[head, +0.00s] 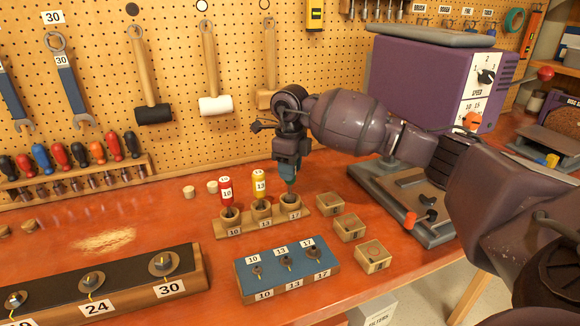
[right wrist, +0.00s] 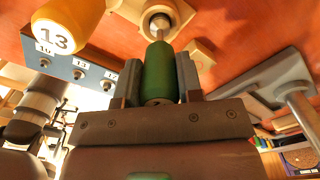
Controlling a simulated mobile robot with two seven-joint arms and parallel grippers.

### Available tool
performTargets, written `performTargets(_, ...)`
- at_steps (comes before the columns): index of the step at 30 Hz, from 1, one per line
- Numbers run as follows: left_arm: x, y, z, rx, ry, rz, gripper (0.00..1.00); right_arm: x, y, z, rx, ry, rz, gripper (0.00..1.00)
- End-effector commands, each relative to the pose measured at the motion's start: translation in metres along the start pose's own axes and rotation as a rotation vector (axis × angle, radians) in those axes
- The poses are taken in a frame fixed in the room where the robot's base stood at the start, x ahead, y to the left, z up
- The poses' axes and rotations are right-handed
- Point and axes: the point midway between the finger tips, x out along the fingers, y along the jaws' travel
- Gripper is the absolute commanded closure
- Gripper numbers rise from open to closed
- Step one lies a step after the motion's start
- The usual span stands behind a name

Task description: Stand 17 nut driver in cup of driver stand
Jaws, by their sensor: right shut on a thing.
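The 17 nut driver, with a green handle (right wrist: 160,75), is gripped in my right gripper (head: 289,174). The driver is roughly upright over the cup marked 17 (head: 291,216) of the wooden driver stand (head: 249,232). In the right wrist view its metal shaft reaches into the mouth of the round cup (right wrist: 158,13); how deep it sits cannot be told. The red 10 driver (head: 226,190) and the yellow 13 driver (head: 259,186) stand in their own cups. The yellow one also shows close up in the right wrist view (right wrist: 62,30). My left gripper is not in view.
A blue-topped block (head: 265,280) with several small posts marked 10, 13 and 17 sits in front of the stand. Small wooden boxes (head: 349,229) lie to the right, beside a purple machine (head: 420,80). A larger nut block (head: 130,288) is at the left.

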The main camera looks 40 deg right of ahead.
Motion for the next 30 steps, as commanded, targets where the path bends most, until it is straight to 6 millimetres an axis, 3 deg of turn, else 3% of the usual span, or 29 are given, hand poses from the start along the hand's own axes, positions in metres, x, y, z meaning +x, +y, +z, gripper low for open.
performTargets(15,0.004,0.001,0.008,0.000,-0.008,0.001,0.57,0.018,0.000,0.000,0.000,0.001,0.000,1.00)
performTargets(24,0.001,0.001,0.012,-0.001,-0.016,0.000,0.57,0.018,0.000,0.000,0.000,0.000,0.000,1.00)
performTargets(25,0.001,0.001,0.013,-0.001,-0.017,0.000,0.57,0.018,0.000,0.000,0.000,0.000,0.000,0.63)
performTargets(30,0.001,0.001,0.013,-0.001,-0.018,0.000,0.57,0.018,0.000,0.000,0.000,0.000,0.000,0.37)
